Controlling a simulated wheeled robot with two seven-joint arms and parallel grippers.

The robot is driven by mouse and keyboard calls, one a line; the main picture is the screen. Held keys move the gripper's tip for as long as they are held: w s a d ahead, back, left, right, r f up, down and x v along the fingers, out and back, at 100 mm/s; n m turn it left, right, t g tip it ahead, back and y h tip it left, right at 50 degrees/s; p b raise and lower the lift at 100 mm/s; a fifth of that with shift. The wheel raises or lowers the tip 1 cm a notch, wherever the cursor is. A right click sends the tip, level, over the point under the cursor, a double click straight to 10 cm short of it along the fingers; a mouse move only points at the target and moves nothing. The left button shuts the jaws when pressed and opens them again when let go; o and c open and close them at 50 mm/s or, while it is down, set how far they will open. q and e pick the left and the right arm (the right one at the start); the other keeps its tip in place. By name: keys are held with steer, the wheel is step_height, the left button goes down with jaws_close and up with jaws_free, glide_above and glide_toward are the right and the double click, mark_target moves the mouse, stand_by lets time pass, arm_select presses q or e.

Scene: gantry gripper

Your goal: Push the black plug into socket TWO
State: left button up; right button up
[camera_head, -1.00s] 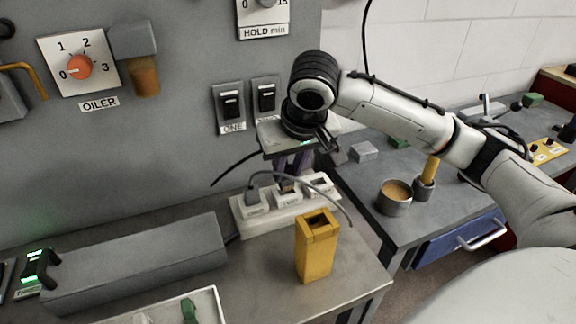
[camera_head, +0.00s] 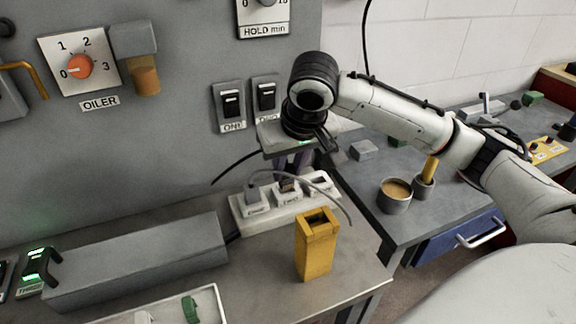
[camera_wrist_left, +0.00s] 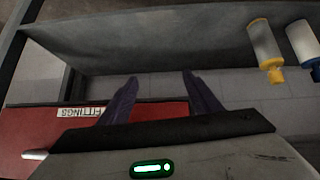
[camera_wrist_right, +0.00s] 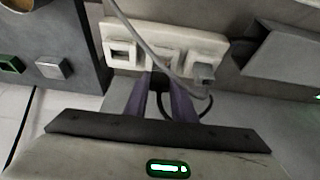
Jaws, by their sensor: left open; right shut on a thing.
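The white power strip (camera_head: 238,222) lies on the bench against the wall, with three sockets in a row. A grey plug with a grey cable sits in its left socket (camera_head: 255,208); the right socket (camera_head: 319,184) is empty. My right gripper (camera_head: 291,172) points down over the middle socket, labelled TWO (camera_head: 290,199), shut on the black plug (camera_wrist_right: 159,82). The plug is at the middle socket's edge in the right wrist view; I cannot tell whether its pins are in. My left gripper (camera_wrist_left: 155,88) is open and empty, seen only in the left wrist view.
A yellow holder (camera_head: 316,245) stands just in front of the strip. The grey cable arches close to my right fingers. A long grey box (camera_head: 140,262) and a white tray (camera_head: 215,300) lie left. A red FITTINGS surface (camera_wrist_left: 40,125) is below my left gripper.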

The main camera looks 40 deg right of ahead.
steer(key=shift+f, duration=1.4)
steer(key=o, duration=1.1)
steer(key=shift+o, duration=0.2)
steer(key=v, duration=1)
steer(key=shift+r, duration=0.2)
steer(key=shift+s, duration=0.1)
